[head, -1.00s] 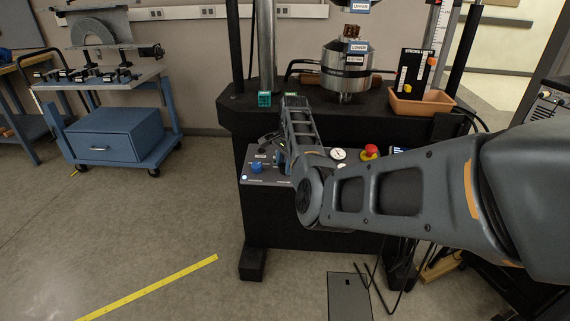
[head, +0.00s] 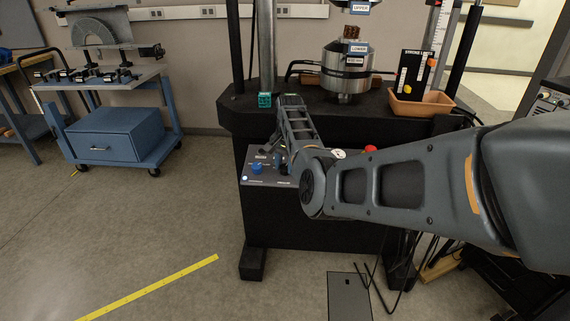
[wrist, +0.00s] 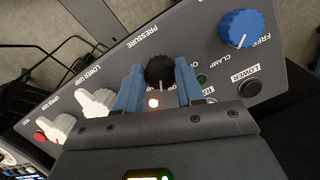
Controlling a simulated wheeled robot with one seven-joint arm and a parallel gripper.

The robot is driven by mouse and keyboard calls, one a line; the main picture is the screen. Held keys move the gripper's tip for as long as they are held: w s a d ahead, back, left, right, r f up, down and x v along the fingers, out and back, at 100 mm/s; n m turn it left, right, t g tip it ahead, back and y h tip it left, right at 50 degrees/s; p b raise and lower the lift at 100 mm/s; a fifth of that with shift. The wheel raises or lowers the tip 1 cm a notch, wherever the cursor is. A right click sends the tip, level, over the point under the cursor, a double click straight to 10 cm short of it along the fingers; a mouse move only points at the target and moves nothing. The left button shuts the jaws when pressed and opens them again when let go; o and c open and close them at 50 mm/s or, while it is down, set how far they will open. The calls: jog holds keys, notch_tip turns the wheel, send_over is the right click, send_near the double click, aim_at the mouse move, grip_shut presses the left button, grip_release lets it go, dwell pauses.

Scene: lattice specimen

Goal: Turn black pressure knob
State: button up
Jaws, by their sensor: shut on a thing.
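The black pressure knob (wrist: 160,72) sits on the grey control panel (wrist: 200,32) under the "PRESSURE" label in the wrist view. My gripper (wrist: 159,82) has its two blue fingers on either side of the knob and is shut on it. The white line on the knob points toward the bottom of the picture. A small light glows just below the knob, between the fingers. In the head view my arm reaches down to the panel (head: 262,180), and its links cover much of the panel.
A blue knob (wrist: 240,28) and the dark LOWER button (wrist: 250,88) lie right of my fingers. White grip knobs (wrist: 96,102) and a red button (wrist: 41,137) lie to the left. The test frame's dark table (head: 235,112) stands behind the panel. Open floor lies left.

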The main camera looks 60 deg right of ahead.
aim_at(284, 168)
jog(key=n, duration=0.4)
jog(key=shift+n+g, duration=0.4)
jog(key=shift+n, duration=0.3)
jog(key=o, duration=1)
jog(key=shift+o, duration=0.2)
jog(key=shift+a+r, duration=0.15)
jog(key=shift+r, duration=1.8)
jog(key=shift+a+r, duration=0.1)
jog(key=shift+r, duration=1.85)
